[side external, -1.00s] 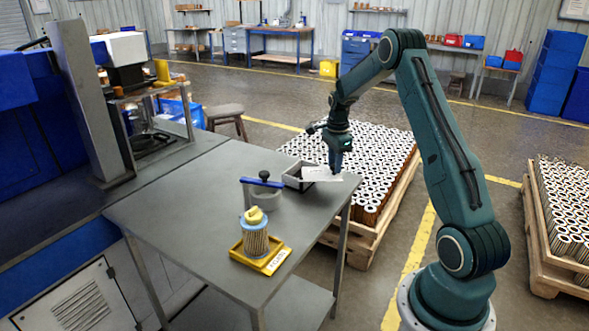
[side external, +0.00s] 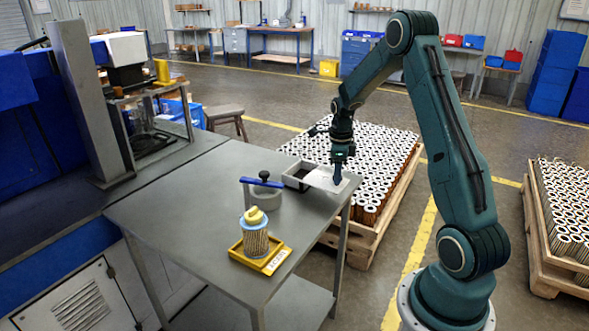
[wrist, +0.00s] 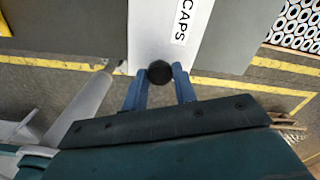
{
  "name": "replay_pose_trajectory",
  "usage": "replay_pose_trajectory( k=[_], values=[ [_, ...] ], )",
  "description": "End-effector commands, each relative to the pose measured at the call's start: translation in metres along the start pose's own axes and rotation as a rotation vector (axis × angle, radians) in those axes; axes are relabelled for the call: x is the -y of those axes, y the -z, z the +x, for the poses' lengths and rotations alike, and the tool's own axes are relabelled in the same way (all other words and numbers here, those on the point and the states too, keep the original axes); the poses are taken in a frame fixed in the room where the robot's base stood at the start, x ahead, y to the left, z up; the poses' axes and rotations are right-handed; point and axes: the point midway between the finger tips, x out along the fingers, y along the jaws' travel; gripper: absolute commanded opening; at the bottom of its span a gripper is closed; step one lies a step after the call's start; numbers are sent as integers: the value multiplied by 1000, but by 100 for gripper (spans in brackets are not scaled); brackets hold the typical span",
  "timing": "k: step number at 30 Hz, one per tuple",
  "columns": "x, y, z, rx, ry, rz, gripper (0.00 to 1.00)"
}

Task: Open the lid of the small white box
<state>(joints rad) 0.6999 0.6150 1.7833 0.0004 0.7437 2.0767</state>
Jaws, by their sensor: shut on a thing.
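The small white box (side external: 291,183) stands near the right end of the grey table in the side external view. Its left part is uncovered and shows a dark inside. The flat white lid (side external: 322,181) reaches from the box out to the right, toward the table's edge. In the wrist view the lid (wrist: 150,40) carries a "CAPS" label (wrist: 184,20) and a black knob (wrist: 159,72). My gripper (side external: 338,181) is at the lid's right end. Its blue fingers (wrist: 159,90) are shut on the knob. How far the lid still rests on the box is hard to tell.
A grey round holder with a blue bar (side external: 262,183) stands left of the box. A pleated filter (side external: 255,242) with a yellow top stands on a yellow tray (side external: 273,262) nearer the front. A pallet of filters (side external: 385,190) lies beyond the table. The table's left part is clear.

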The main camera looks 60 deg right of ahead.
Motion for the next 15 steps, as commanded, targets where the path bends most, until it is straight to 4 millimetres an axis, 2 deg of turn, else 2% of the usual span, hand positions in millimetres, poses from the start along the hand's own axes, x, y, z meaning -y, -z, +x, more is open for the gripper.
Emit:
replay_pose_trajectory(
  k=[8,9,12,15],
  values=[
    [0,-1,-1,2,2,-2,0],
    [0,-1,-1,2,2,-3,36],
    [0,-1,0,2,2,-3,50],
    [0,-1,0,1,1,-3,50]
  ],
)
